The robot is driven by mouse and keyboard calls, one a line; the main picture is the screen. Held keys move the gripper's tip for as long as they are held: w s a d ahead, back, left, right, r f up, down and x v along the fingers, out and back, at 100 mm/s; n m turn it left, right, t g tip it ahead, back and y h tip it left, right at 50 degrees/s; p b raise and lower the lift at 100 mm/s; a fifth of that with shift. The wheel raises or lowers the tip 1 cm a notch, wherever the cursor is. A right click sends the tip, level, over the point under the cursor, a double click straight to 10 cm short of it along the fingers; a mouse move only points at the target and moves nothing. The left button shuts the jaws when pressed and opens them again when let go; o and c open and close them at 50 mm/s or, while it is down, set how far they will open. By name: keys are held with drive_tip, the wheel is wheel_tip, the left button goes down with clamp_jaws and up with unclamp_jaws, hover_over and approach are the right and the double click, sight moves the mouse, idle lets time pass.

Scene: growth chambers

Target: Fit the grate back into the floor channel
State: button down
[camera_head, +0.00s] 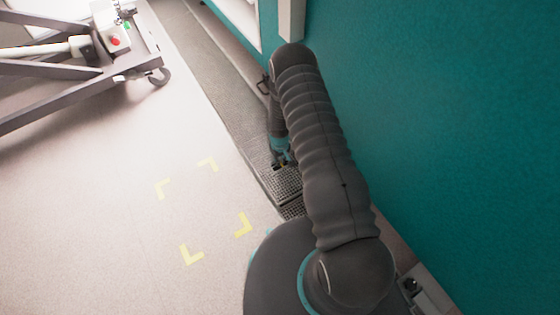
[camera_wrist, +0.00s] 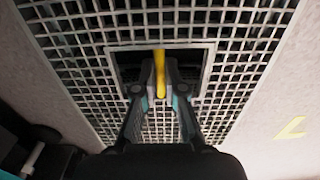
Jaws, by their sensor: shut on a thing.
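The grate (camera_wrist: 85,45) is a panel of grey square mesh that spans much of the wrist view. A dark rectangular recess near its middle holds a yellow bar (camera_wrist: 159,62). My gripper (camera_wrist: 160,92) is shut on this bar, one finger on each side. In the head view my gripper (camera_head: 281,160) points down at the dark mesh of the grate (camera_head: 287,181). The floor channel (camera_head: 225,90) runs as a dark strip along the teal wall. A dark line edges the grate's left side. I cannot tell whether the grate sits flush or is raised. My arm hides part of the strip.
A teal wall (camera_head: 450,110) stands close on the right of my arm. A wheeled metal frame (camera_head: 75,70) stands at the upper left. Yellow corner marks (camera_head: 243,224) lie on the pale floor (camera_head: 100,220), which is clear left of the channel.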

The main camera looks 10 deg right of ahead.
drive_tip(key=shift+f+b, duration=0.65)
drive_tip(key=shift+f, duration=0.15)
idle(0.4)
drive_tip(key=c, duration=1.2)
unclamp_jaws()
wheel_tip(320, 180, up, 12)
drive_tip(key=shift+f, duration=0.1)
